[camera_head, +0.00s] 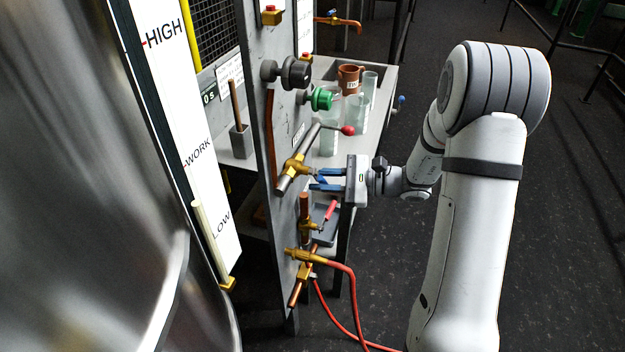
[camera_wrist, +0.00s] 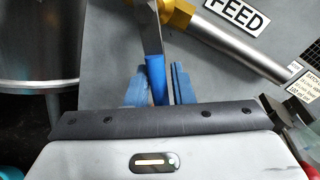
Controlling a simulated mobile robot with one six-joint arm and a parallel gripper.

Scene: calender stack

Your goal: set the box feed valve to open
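The box feed valve has a brass body (camera_head: 293,167) on a steel pipe fixed to the grey panel. In the wrist view, its brass body (camera_wrist: 178,12) is at the top, beside the FEED label (camera_wrist: 237,14). Its flat grey lever with a blue sleeve (camera_wrist: 156,78) points down toward my gripper. My gripper (camera_head: 322,180) is at the valve, level with the lever. In the wrist view, my blue fingers (camera_wrist: 160,88) stand on both sides of the sleeve, with a small gap on the right. The sleeve's lower end is hidden by the gripper body.
A red-knobbed lever (camera_head: 348,131), a green knob (camera_head: 321,98) and a black knob (camera_head: 294,72) are above. Brass valves (camera_head: 305,256) with a red hose (camera_head: 352,300) are below. A shelf with beakers (camera_head: 368,88) stands behind. A large steel cylinder (camera_head: 90,200) fills the left.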

